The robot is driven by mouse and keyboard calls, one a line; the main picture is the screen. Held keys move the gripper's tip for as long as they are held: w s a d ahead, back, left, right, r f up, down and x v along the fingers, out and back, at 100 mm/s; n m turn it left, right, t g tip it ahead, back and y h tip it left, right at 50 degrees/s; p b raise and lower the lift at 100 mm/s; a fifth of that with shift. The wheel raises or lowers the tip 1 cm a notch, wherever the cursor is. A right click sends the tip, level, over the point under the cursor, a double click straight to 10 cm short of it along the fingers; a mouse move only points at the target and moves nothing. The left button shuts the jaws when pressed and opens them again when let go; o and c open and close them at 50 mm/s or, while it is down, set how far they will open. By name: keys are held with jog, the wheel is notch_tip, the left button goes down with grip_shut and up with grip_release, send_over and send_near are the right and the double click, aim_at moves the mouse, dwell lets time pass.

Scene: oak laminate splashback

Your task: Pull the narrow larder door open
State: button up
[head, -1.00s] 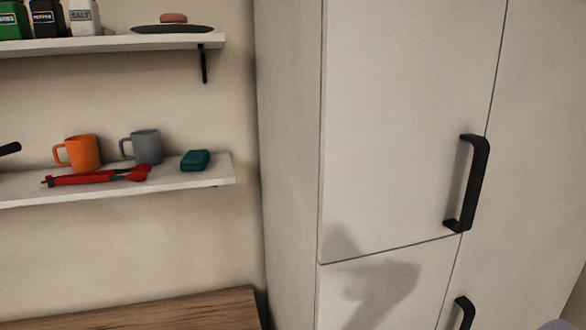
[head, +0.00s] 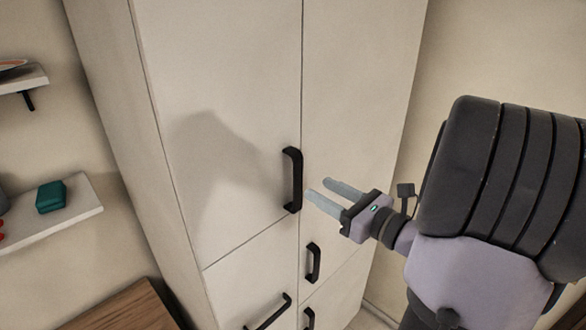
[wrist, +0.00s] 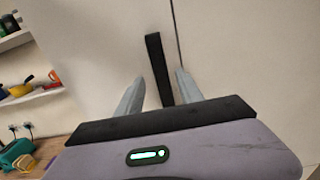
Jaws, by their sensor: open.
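The tall pale cabinet has several doors, all looking shut. A large upper left door (head: 225,70) carries a black vertical bar handle (head: 293,180) beside the vertical seam. A narrower door (head: 350,90) lies right of the seam, with a shorter black handle (head: 312,262) lower down; I cannot tell for certain which is the larder door. My gripper (head: 318,191) is open and empty, just right of the upper handle in the head view. In the wrist view, a black handle (wrist: 158,68) appears between my two fingers (wrist: 155,93); whether they reach around it is unclear.
Two more black handles, one slanted (head: 268,312) and one upright (head: 309,318), sit lower on the cabinet. A shelf (head: 75,215) with a teal item (head: 51,197) and a wooden worktop (head: 120,312) are at left. Bare wall (head: 490,50) is at right.

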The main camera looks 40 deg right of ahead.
aim_at(299, 177)
jog(key=w, duration=0.2)
jog(key=w+p, duration=0.1)
jog(key=w, duration=0.5)
jog(key=shift+a, duration=0.35)
grip_shut()
dwell(0.8)
